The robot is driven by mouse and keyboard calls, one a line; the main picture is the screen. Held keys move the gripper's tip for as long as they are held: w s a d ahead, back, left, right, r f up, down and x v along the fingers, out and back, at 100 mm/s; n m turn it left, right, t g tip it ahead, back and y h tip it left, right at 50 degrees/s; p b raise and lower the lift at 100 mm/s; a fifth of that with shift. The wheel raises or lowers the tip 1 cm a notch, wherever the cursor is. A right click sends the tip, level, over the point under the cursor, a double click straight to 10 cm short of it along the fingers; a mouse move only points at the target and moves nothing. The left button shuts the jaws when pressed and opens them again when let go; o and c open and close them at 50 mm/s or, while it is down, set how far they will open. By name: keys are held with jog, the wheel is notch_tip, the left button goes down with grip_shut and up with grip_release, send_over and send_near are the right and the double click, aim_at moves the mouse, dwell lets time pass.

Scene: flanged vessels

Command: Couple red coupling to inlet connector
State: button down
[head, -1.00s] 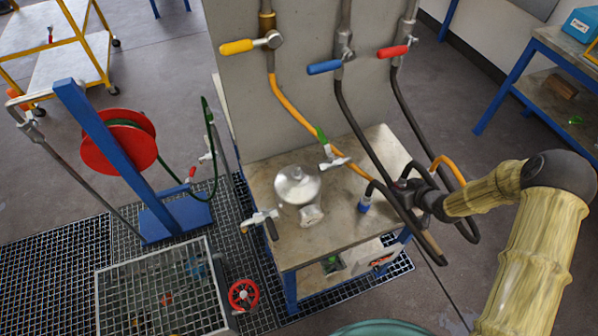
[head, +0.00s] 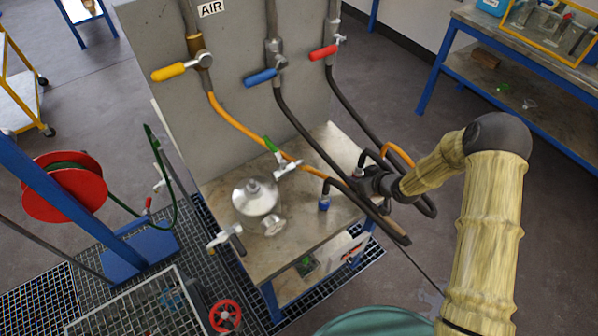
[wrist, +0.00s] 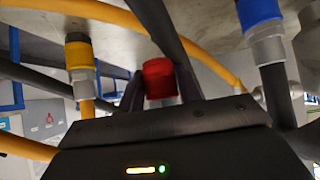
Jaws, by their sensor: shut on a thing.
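In the wrist view the red coupling (wrist: 158,78) sits between the dark fingers of my gripper (wrist: 160,88), which is shut on it. I cannot tell which fitting is the inlet connector.
A blue coupling (head: 324,203) hangs on a black hose left of my gripper; a yellow coupling (wrist: 78,52) shows in the wrist view. Orange and black hoses run from the panel (head: 235,90) across the bench (head: 290,248), close to my gripper. A red hose reel (head: 65,187) stands left.

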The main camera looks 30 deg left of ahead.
jog(key=d+r+m+t+h, duration=0.1)
jog(key=d+m+t+h, duration=0.1)
jog(key=d, duration=0.8)
jog(key=d+r+m+t+h, duration=0.1)
jog(key=d+m+h, duration=0.3)
jog(key=d, duration=0.7)
jog(key=s+d+r+m+t+h, duration=0.1)
jog(key=d+m+t+h, duration=0.1)
jog(key=d+m, duration=0.5)
jog(key=d+h, duration=0.1)
jog(key=d, duration=0.3)
jog(key=shift+r+t, duration=0.3)
jog(key=shift+t, duration=0.1)
jog(key=shift+d+f, duration=0.1)
